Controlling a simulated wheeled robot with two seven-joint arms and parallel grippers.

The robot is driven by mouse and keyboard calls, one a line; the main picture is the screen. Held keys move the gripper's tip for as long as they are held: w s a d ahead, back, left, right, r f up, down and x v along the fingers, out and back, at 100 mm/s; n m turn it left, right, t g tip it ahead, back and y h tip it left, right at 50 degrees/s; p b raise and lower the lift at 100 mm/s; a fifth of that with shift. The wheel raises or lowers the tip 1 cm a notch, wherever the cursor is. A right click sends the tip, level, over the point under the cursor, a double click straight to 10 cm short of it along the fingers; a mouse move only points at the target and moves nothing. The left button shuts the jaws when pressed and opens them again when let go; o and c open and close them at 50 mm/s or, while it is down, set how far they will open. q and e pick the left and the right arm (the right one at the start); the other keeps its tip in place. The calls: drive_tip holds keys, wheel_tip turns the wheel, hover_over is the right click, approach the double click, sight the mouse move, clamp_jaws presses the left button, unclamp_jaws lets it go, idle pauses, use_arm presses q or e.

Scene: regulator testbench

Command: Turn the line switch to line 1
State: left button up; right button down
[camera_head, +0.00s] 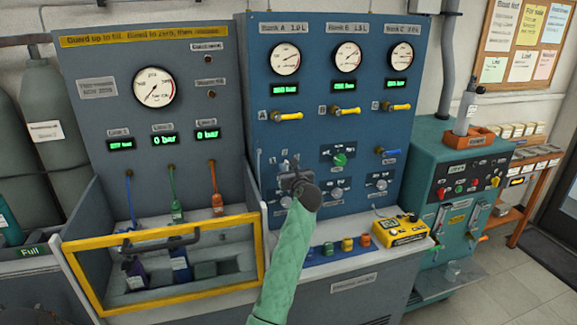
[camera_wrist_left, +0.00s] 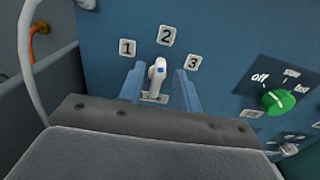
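The line switch (camera_wrist_left: 157,72) is a small pale lever with a blue mark, on the blue panel. In the left wrist view it points up towards the label 2 (camera_wrist_left: 166,35). The label 1 (camera_wrist_left: 127,47) is to its left and the label 3 (camera_wrist_left: 193,62) to its right. My left gripper (camera_wrist_left: 158,84) has its two blue fingers apart, one on each side of the lever, with gaps visible. In the head view my left gripper (camera_head: 290,174) is at the panel and hides the switch. My right gripper is not in view.
A green off-to-fast knob (camera_wrist_left: 278,101) is right of the switch; it also shows in the head view (camera_head: 340,159). A yellow-framed guard (camera_head: 160,287) stands in front at the left. A yellow meter (camera_head: 402,232) sits on the ledge at the right.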

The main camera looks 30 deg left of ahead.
use_arm(q)
drive_tip(key=shift+w+a, duration=0.15)
drive_tip(key=shift+a, duration=0.05)
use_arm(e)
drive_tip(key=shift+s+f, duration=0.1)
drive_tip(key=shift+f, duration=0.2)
use_arm(q)
clamp_jaws()
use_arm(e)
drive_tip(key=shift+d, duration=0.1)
use_arm(q)
drive_tip(key=shift+f, duration=0.1)
